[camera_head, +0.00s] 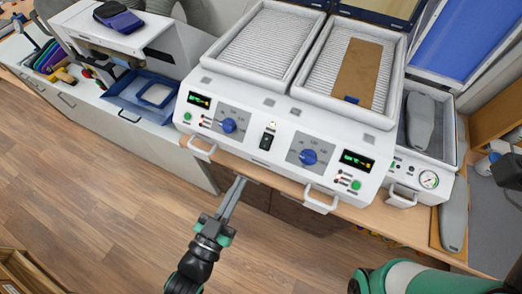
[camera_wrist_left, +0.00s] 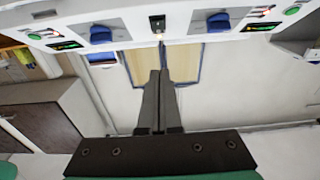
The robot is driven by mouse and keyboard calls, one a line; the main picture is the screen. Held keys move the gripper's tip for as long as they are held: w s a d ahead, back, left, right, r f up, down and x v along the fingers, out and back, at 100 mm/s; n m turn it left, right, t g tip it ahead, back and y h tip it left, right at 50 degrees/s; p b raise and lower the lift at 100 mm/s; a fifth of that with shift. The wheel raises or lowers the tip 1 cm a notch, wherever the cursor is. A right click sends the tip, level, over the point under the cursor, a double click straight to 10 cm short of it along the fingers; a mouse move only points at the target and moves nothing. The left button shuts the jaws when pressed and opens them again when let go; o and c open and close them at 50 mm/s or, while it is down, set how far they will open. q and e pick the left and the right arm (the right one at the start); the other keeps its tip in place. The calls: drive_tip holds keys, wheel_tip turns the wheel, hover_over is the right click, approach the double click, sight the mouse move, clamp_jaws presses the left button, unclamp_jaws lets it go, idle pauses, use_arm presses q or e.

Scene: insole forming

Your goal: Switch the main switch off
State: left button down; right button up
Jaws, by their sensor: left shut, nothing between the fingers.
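The main switch (camera_head: 266,140) is a small black rocker in the middle of the white machine's front panel (camera_head: 285,150), between two blue knobs. A small light glows just above it in the head view. The switch also shows at the top of the left wrist view (camera_wrist_left: 157,24). My left gripper (camera_head: 240,180) is shut and empty. Its fingertips are in front of the panel, below and left of the switch in the head view, apart from it. The closed fingers also show in the left wrist view (camera_wrist_left: 159,75), pointing toward the switch. My right gripper is not in view.
Blue knobs (camera_head: 228,125) and (camera_head: 308,157) flank the switch. White handles (camera_head: 201,150) and (camera_head: 321,203) stick out from the panel's lower edge. A brown insole sheet (camera_head: 358,75) lies in the right tray. The wooden floor (camera_head: 110,200) in front is open.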

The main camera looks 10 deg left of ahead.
use_arm(q)
drive_tip(key=shift+w+r, duration=0.1)
approach(266, 142)
drive_tip(key=w+r, duration=0.3)
drive_tip(key=r, duration=0.2)
drive_tip(key=w+f, duration=0.1)
drive_tip(key=w, duration=0.1)
drive_tip(key=w+d+f+b, duration=0.1)
drive_tip(key=shift+w+d+f, duration=0.15)
drive_tip(key=shift+w+f, duration=0.2)
drive_tip(key=shift+f, duration=0.05)
drive_tip(key=shift+w+f, duration=0.1)
